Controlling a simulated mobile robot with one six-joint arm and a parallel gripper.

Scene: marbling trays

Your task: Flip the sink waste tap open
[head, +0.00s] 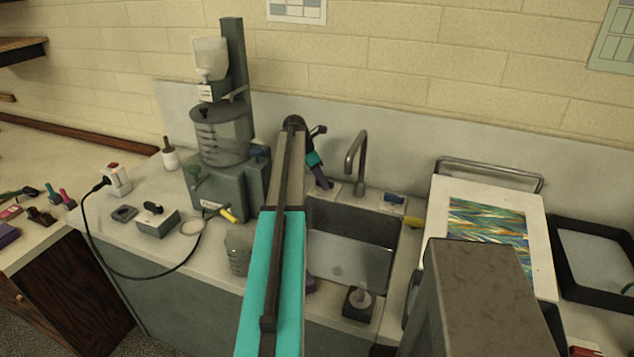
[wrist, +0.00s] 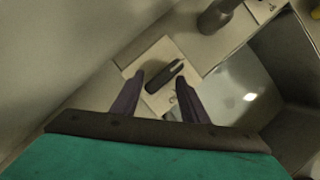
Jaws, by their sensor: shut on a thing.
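In the wrist view a dark tap lever (wrist: 163,77) lies on a pale square plate (wrist: 157,55) at the sink's back left corner. It sits between the purple fingers of my gripper (wrist: 161,80), which is shut on it. In the head view my gripper (head: 321,180) reaches down behind the basin's back left corner, left of the curved faucet, and hides the lever. The grey sink (head: 350,258) is partly covered by my arm. I cannot read any label on either lever.
The faucet (head: 357,165) stands right of my gripper; its base shows in the wrist view (wrist: 213,18). The wall splashback (head: 420,155) is close behind. A grey apparatus (head: 222,180) stands left. A marbled sheet on a white board (head: 440,205) lies right, beside a black tray (head: 567,290).

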